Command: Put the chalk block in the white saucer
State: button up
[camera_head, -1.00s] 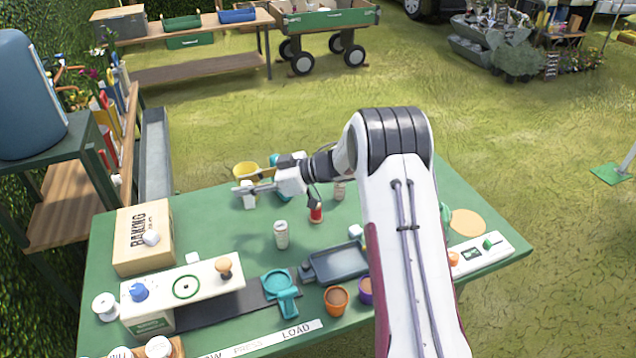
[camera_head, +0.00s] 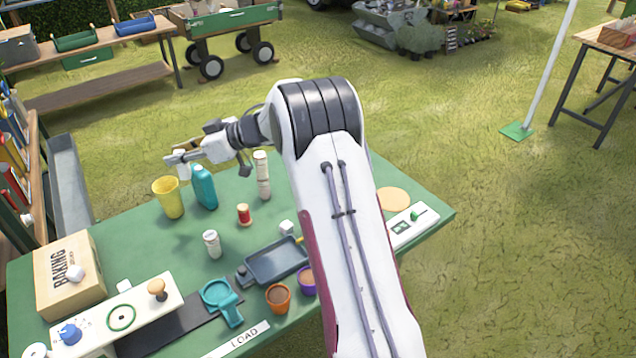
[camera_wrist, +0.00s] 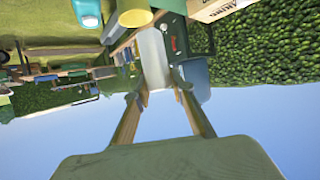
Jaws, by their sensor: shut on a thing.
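My gripper (camera_head: 174,160) is raised in the air above and behind the yellow cup in the head view. It is shut on a small white block, which looks like the chalk block (camera_head: 184,172) and hangs just below the fingers, partly hidden by them. In the wrist view a pale block (camera_wrist: 153,60) shows between the two fingertips. I cannot make out a white saucer in these frames.
The yellow cup (camera_head: 168,198), teal bottle (camera_head: 203,187) and a stacked pale cylinder (camera_head: 262,176) stand near my gripper. A white canister (camera_head: 212,244), red spool (camera_head: 244,215) and dark tray (camera_head: 276,261) are nearer. The baking box (camera_head: 68,272) is at left.

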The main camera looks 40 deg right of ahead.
jog(key=w+d+m+t+h, duration=0.1)
jog(key=d+m+t+h, duration=0.65)
jog(key=d, duration=2.35)
jog(key=s+d+f+m+g+h, duration=0.2)
jog(key=s+d+m+g+h, duration=0.2)
jog(key=d+m+h, duration=0.4)
jog(key=shift+s+d+f+n+y, duration=0.1)
jog(key=shift+d+f+n+y, duration=0.2)
jog(key=shift+f, duration=0.45)
jog(key=shift+s+d+f+n+y, duration=0.15)
jog(key=shift+f+n, duration=0.25)
jog(key=shift+f, duration=0.4)
jog(key=shift+w+d+f+n+y, duration=0.1)
jog(key=shift+f+n+y, duration=0.2)
jog(key=shift+f, duration=0.45)
jog(key=shift+f, duration=0.1)
jog(key=shift+f, duration=3)
grip_shut()
jog(key=shift+f, duration=0.1)
jog(key=shift+f, duration=1.8)
